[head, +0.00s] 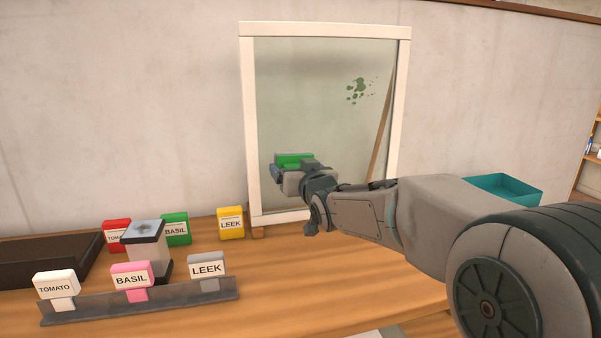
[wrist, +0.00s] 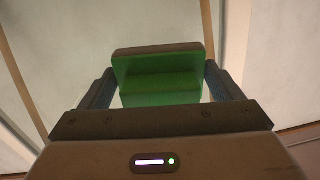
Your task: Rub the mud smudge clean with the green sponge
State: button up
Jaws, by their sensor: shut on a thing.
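The green sponge (head: 294,160) is held in my gripper (head: 290,170) in front of the lower left part of a white-framed glass pane (head: 325,35). In the wrist view the sponge (wrist: 158,80) sits between both fingers (wrist: 157,88), with a brownish strip along its top edge. I cannot tell whether it touches the glass. A dark green splattered smudge (head: 357,88) is on the upper right of the pane, above and right of the sponge. It is the only smudge I see; no brown mud shows, and my arm hides part of the lower pane.
A wooden counter (head: 270,285) runs below the pane. On its left are several labelled seed packets (head: 131,276), a grey rack (head: 140,305), a small jar-like device (head: 145,250) and a dark tray (head: 45,260). A teal bin (head: 505,188) stands at right behind my arm.

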jog(key=shift+w+d+r+p, duration=0.15)
jog(key=shift+d+r+p, duration=0.05)
jog(key=shift+d+p, duration=0.4)
jog(key=shift+w+d+p, duration=0.2)
jog(key=shift+d+p, duration=0.3)
jog(key=shift+d, duration=0.2)
jog(key=shift+w+d+p, duration=0.2)
jog(key=shift+d+p, duration=0.3)
jog(key=shift+d, duration=0.15)
jog(key=shift+w+d+p, duration=0.2)
jog(key=shift+d+p, duration=0.3)
jog(key=shift+d, duration=0.2)
jog(key=shift+r, duration=0.15)
